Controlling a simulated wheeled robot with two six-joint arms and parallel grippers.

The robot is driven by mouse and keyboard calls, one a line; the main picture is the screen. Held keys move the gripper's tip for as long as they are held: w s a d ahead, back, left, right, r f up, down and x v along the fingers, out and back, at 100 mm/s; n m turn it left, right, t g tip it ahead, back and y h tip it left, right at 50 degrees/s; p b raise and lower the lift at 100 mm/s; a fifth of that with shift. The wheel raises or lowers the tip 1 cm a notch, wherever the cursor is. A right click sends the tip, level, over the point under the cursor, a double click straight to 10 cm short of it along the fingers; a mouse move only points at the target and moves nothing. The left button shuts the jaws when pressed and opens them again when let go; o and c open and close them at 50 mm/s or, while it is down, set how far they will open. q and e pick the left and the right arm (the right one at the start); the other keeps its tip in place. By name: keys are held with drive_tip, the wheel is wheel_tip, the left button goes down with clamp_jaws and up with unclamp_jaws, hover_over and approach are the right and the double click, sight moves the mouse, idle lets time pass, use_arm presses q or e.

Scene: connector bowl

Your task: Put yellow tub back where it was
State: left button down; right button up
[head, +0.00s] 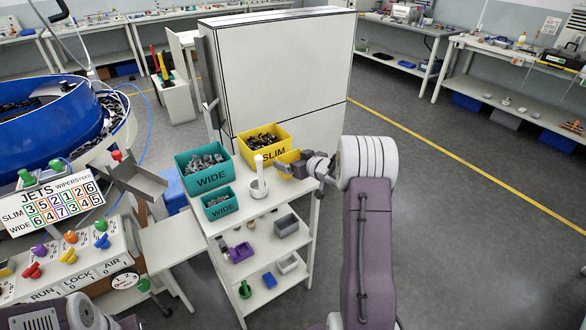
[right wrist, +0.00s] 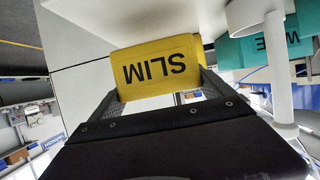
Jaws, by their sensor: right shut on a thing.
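The yellow tub (head: 283,145) is labelled SLIM and holds dark parts. It is at the back right of the white rack's top shelf (head: 246,228), upright in the head view. My right gripper (head: 287,170) reaches it from the front right and is shut on it. In the right wrist view the yellow tub (right wrist: 160,90) appears upside down between the two fingers (right wrist: 163,93). I cannot tell whether its base touches the shelf. My left gripper is not in view.
A large teal WIDE tub (head: 211,181) stands left of the yellow tub, with a smaller teal tub (head: 219,209) in front. A white post with a cup-like base (head: 259,188) stands close to the gripper. A tall white panel (head: 285,75) rises behind the rack.

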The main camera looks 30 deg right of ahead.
wheel_tip(320, 180, down, 3)
drive_tip(key=shift+f+b, duration=0.2)
drive_tip(key=shift+b, duration=0.2)
drive_tip(key=shift+f, duration=0.1)
drive_tip(key=o, duration=1.1)
drive_tip(key=shift+o, duration=0.2)
